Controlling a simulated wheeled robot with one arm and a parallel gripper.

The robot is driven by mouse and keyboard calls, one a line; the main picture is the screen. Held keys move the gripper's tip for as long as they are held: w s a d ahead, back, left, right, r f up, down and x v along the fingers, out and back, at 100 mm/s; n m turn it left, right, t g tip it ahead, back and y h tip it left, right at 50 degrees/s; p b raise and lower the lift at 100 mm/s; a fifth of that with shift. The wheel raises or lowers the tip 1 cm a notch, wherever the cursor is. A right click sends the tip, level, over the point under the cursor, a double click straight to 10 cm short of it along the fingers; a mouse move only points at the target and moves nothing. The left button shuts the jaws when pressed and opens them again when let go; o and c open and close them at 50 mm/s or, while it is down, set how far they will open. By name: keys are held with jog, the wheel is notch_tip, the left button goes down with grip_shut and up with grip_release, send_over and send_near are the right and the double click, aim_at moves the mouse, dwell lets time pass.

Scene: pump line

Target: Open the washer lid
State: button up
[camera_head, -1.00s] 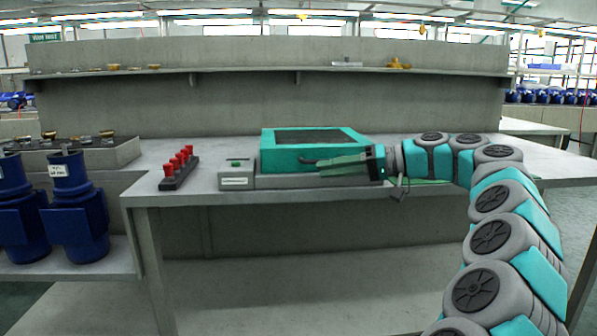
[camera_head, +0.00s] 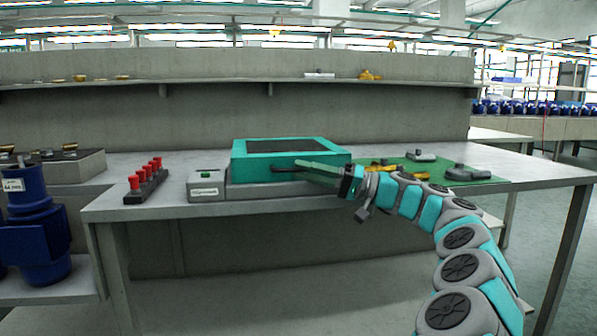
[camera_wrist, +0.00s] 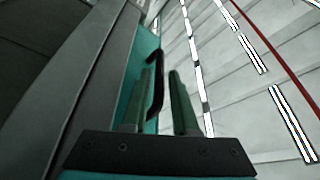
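The washer is a teal box with a dark top panel on a grey base (camera_head: 285,190). Its teal lid (camera_head: 262,167) looks shut. A dark handle (camera_head: 284,169) sticks out of the front face. In the wrist view the black curved handle (camera_wrist: 157,75) lies between my two green fingers, nearer the left one. My gripper (camera_head: 308,169) reaches in from the right at the washer's front; it also shows in the wrist view (camera_wrist: 162,90). The fingers are apart, with a visible gap beside the handle. Contact with the handle cannot be told.
A grey box (camera_head: 208,186) stands left of the washer. A rack with red knobs (camera_head: 146,180) is further left. A green mat (camera_head: 482,181) with grey and yellow parts lies to the right. Blue pumps (camera_head: 38,225) stand at the far left. A shelf (camera_head: 215,86) runs behind.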

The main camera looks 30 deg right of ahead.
jog(key=shift+x, duration=0.9)
jog(key=shift+f, duration=0.1)
grip_shut()
dwell(0.7)
